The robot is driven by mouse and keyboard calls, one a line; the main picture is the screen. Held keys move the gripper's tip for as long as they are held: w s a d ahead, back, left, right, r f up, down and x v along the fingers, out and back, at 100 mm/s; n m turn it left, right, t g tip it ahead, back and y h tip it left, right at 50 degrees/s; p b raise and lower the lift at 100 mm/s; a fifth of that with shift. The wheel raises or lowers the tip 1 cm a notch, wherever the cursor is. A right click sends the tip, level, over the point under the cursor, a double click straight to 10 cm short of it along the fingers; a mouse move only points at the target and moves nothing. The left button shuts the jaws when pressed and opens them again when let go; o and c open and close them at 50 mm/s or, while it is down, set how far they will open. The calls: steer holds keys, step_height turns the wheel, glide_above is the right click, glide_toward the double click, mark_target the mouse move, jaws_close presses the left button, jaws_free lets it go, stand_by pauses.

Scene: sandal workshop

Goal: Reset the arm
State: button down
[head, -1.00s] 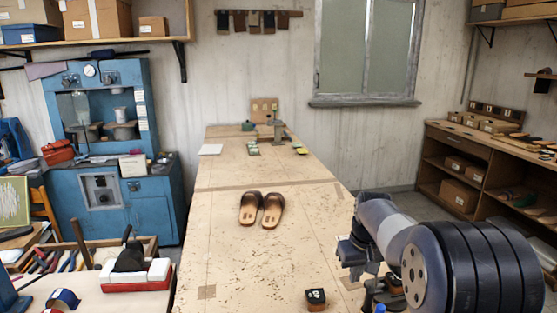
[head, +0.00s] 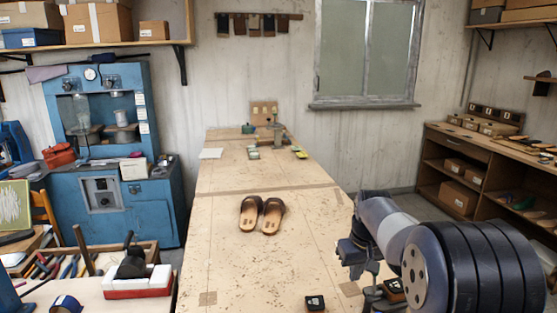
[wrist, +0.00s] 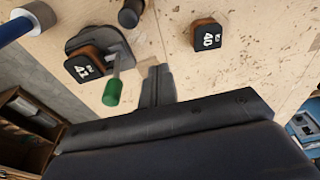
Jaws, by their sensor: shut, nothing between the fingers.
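My gripper (wrist: 156,85) shows in the wrist view with its fingers together and nothing between them, over the pale wooden worktable. In the head view my arm hangs folded at the lower right, and the fingertips are hard to make out. A pair of brown sandals, one on the left (head: 249,214) and one on the right (head: 272,216), lies on the worktable (head: 225,270), apart from the gripper. A black-topped block marked 40 (wrist: 207,37) sits near the fingers. A second such block, seemingly marked 42 (wrist: 84,66), lies left of them beside a green-handled tool (wrist: 112,90).
A blue machine (head: 100,150) stands left of the table. A tool cart with a red-and-white block (head: 137,282) is at lower left. Shelving (head: 470,150) stands at right. The table's middle around the sandals is clear. A small stand (head: 278,132) is at its far end.

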steer(key=a+f+b, duration=0.4)
steer(key=f+b, duration=0.1)
step_height(320, 180, up, 8)
steer(key=p, duration=0.5)
steer(key=shift+s+p, duration=0.3)
steer(key=shift+s, duration=0.1)
steer(key=shift+f, duration=0.1)
